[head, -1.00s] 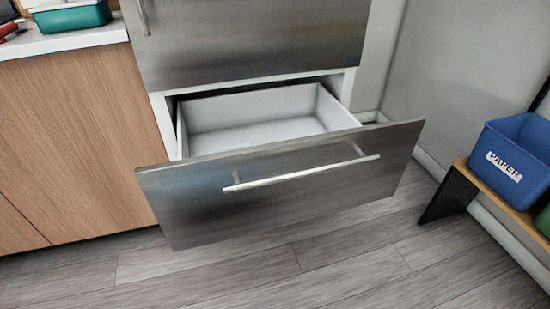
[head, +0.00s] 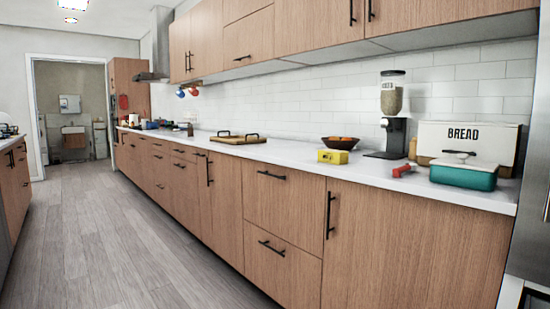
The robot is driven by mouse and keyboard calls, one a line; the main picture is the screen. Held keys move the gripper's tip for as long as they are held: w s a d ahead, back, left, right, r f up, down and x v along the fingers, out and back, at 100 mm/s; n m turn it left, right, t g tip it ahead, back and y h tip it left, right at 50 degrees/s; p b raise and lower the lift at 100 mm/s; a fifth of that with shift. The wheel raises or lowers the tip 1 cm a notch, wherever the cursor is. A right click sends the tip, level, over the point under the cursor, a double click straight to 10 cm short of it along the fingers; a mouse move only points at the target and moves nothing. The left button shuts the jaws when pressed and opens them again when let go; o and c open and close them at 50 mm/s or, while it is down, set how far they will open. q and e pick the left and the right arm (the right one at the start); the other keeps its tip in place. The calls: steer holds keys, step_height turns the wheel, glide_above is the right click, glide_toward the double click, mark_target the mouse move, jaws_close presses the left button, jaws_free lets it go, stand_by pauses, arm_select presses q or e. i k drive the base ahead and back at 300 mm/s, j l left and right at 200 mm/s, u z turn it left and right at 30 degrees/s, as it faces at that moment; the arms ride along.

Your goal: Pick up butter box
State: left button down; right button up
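A small yellow box (head: 332,156), which looks like the butter box, sits on the white counter near its front edge in the head view. Its print is too small to read. A dark bowl with orange fruit stands just behind it. Neither of my grippers is in view.
On the white counter (head: 290,154) are the fruit bowl (head: 340,143), a dispenser (head: 391,115), a red object (head: 403,170), a teal container (head: 463,175) and a bread box (head: 466,140). A wooden tray (head: 238,139) lies further left. The floor (head: 120,230) along the cabinets is clear.

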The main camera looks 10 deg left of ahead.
mark_target(339, 157)
steer(key=i+j, duration=0.25)
steer(key=i, duration=0.15)
steer(key=i+j, duration=0.3)
steer(key=i, duration=0.05)
